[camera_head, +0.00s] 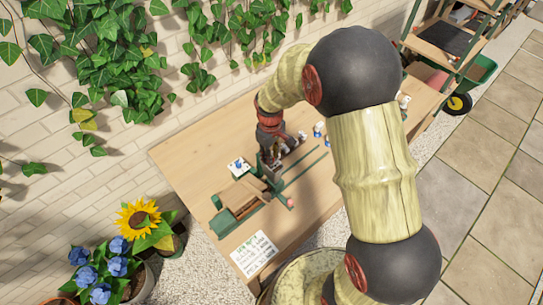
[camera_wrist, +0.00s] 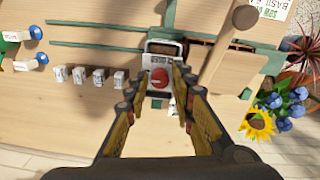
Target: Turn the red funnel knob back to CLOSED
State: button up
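The red knob (camera_wrist: 160,78) sits on a pale panel (camera_wrist: 161,60) of the green-framed fixture in the wrist view. Small lettering shows above the knob, too small to read, and I cannot tell which way the knob is turned. My gripper (camera_wrist: 158,90) is open, with one finger on each side of the knob in the picture. I see no clear contact between fingers and knob. In the head view my gripper (camera_head: 271,152) points down at the fixture (camera_head: 272,168) on the wooden table, and the knob is hidden there.
The wooden table (camera_head: 195,140) stands along the brick wall. A green-edged tray (camera_head: 238,203) adjoins the fixture. A printed card (camera_head: 254,254) lies at the near end. Several small white blocks (camera_wrist: 90,77) stand in a row beside the fixture. A sunflower (camera_wrist: 257,123) and blue flowers stand beyond the table end.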

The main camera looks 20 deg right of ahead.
grip_shut()
jog(key=shift+m, duration=0.5)
jog(key=m, duration=1.6)
jog(key=shift+w+m+g, duration=0.1)
jog(key=shift+m+g, duration=0.2)
jog(key=shift+m, duration=0.1)
dwell(0.4)
